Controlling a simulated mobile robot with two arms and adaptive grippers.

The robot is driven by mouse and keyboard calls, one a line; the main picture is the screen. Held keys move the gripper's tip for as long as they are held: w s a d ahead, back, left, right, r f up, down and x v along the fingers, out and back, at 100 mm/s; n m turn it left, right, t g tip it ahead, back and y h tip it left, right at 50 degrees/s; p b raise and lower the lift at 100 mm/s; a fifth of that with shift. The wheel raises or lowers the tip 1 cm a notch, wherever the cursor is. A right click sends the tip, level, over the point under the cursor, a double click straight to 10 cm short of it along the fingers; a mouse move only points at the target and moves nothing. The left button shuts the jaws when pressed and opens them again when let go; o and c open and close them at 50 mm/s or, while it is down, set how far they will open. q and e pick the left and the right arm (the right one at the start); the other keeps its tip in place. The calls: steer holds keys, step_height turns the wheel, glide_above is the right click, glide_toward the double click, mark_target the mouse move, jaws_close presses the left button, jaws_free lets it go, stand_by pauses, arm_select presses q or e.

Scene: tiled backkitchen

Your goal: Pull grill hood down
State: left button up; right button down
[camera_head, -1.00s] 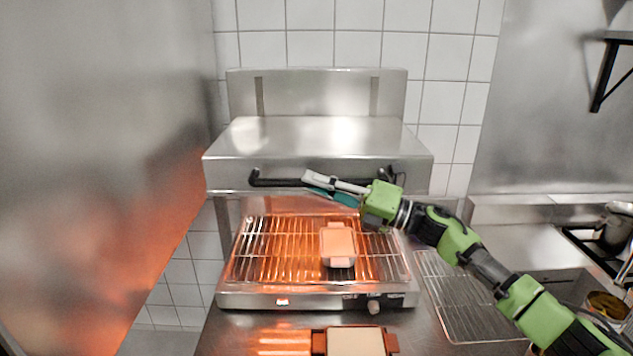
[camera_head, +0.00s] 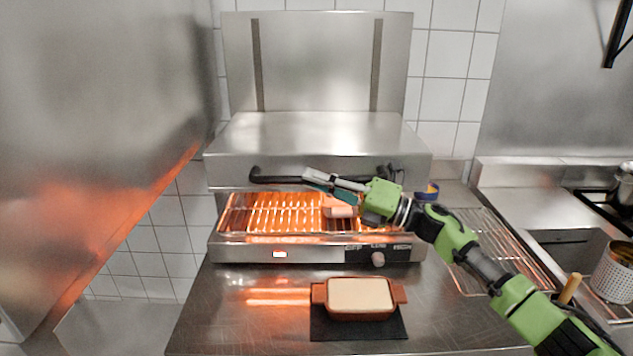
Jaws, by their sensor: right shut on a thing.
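The steel grill hood (camera_head: 318,140) is low over the glowing grill rack (camera_head: 270,212), with a narrow gap between them. A black bar handle (camera_head: 275,180) runs along the hood's front. My right gripper (camera_head: 318,182) comes in from the right and is shut on the handle near its middle. A small dish (camera_head: 338,206) sits on the rack, its rear part hidden under the hood. My left gripper is not in view.
A brown dish with pale filling (camera_head: 360,296) stands on a black mat (camera_head: 357,328) on the steel counter before the grill. A wire rack (camera_head: 490,255) lies right of the grill. A steel wall panel (camera_head: 90,130) closes off the left side.

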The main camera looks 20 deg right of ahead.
steer(key=shift+a+f, duration=0.1)
steer(key=shift+f, duration=0.4)
steer(key=c, duration=2)
jaws_free()
steer(key=shift+r, duration=0.15)
steer(key=shift+d, duration=0.2)
steer(key=v, duration=1.2)
steer(key=shift+a, duration=0.1)
